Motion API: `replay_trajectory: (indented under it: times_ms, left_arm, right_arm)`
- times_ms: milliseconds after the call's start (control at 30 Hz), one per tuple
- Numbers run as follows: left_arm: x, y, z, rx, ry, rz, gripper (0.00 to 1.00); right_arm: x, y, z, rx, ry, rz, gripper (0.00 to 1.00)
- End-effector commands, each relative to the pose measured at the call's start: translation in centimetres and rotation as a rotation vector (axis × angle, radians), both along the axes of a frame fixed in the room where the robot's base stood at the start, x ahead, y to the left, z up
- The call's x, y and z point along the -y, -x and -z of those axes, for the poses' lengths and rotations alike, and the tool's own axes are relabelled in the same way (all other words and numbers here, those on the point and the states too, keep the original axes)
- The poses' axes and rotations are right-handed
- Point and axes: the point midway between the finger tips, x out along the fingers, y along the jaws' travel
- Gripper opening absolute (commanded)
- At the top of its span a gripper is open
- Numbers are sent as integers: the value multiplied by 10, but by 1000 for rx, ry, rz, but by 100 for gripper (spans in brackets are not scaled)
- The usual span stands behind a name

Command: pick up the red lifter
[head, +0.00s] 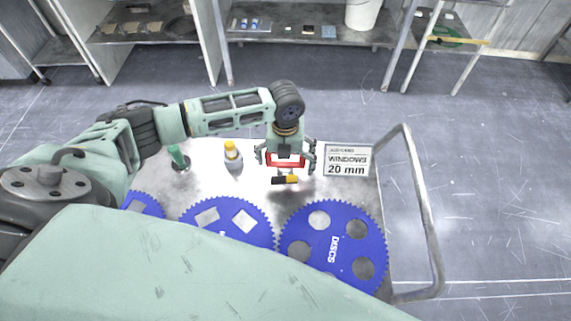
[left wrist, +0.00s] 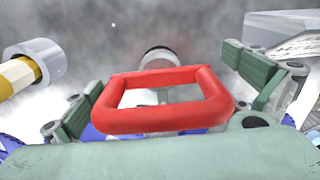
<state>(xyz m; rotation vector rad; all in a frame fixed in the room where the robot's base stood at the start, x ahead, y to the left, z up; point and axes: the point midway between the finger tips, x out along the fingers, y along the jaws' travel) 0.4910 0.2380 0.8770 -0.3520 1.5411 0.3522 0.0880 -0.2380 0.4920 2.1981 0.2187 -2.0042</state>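The red lifter (head: 287,162) has a red loop handle and sits over the cart top at the far middle of the cart. In the left wrist view the red handle (left wrist: 165,127) fills the middle, with a grey stem and round end behind it. My left gripper (head: 286,155) is over the lifter, its fingers spread on both sides of the handle. The left wrist view shows the green finger pads of my left gripper (left wrist: 168,97) apart, with gaps to the handle. Its lower part is partly hidden. My right gripper does not show.
A yellow-topped grey holder (head: 232,156) and a green-handled tool (head: 178,157) stand left of the lifter. A black-and-orange piece (head: 285,180) is just in front. Blue toothed discs (head: 337,244) lie nearer. A "20 mm" sign (head: 348,161) and cart rail (head: 425,210) are right.

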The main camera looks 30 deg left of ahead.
Motion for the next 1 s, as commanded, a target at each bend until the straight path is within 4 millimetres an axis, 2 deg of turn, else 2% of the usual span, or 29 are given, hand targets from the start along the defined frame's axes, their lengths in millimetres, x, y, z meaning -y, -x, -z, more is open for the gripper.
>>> replay_trajectory:
  times_ms: [67,800,1000]
  left_arm:
    - [0,0,0,0,0,0,91]
    - [-1,0,-1,0,-2,-1,26]
    - [-1,-2,-3,4,1,-1,25]
  right_arm:
    - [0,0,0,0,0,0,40]
    - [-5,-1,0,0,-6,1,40]
    - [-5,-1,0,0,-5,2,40]
